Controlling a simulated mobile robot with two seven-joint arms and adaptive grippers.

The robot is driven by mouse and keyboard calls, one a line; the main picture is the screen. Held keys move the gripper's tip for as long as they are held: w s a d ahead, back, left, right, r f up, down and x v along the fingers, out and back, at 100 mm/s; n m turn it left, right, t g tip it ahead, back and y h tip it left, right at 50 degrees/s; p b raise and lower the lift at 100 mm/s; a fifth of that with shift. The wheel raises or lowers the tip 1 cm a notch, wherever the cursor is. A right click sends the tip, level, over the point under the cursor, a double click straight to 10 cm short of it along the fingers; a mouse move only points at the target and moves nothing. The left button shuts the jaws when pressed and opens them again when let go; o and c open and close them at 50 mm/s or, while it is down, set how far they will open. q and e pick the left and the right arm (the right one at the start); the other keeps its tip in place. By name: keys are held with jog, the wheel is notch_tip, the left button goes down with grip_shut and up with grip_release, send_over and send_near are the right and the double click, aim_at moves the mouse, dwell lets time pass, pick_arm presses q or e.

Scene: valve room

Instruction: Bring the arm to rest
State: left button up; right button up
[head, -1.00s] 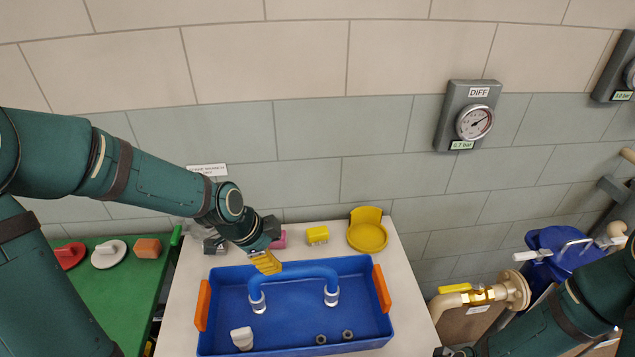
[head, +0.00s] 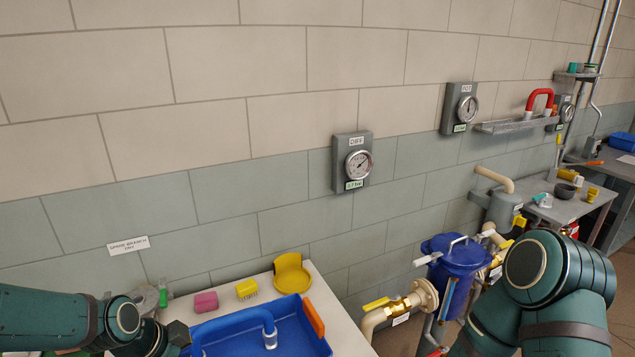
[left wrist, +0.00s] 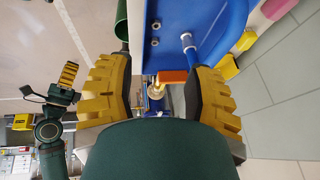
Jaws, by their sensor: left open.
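My left arm comes in low at the left of the head view, and its gripper (head: 175,340) is near the bottom edge, left of the blue tray (head: 318,346), with its fingertips cut off or hidden. In the left wrist view my left gripper (left wrist: 160,92) shows two yellow fingers wide apart, with nothing held between them. My right arm (head: 545,285) is folded at the lower right of the head view; its gripper is outside that view. A gripper with a yellow finger (left wrist: 68,73), apparently my right one, shows at the left of the left wrist view; its opening is unclear.
A brass valve (head: 393,304) and blue vessel (head: 458,262) stand between the table and my right arm.

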pick_arm(q)
jog(key=s+d+f+n+g, duration=0.1)
jog(key=s+d+f+n, duration=0.3)
jog(key=d+f+n, duration=0.3)
jog(key=s+d+f+n, duration=0.3)
jog(key=d+f+n, duration=0.4)
jog(key=f, duration=0.7)
jog(key=shift+s+d+f+n+g+h+b, duration=0.3)
jog(key=shift+s+d+n+g+h, duration=0.1)
jog(key=shift+n, duration=0.1)
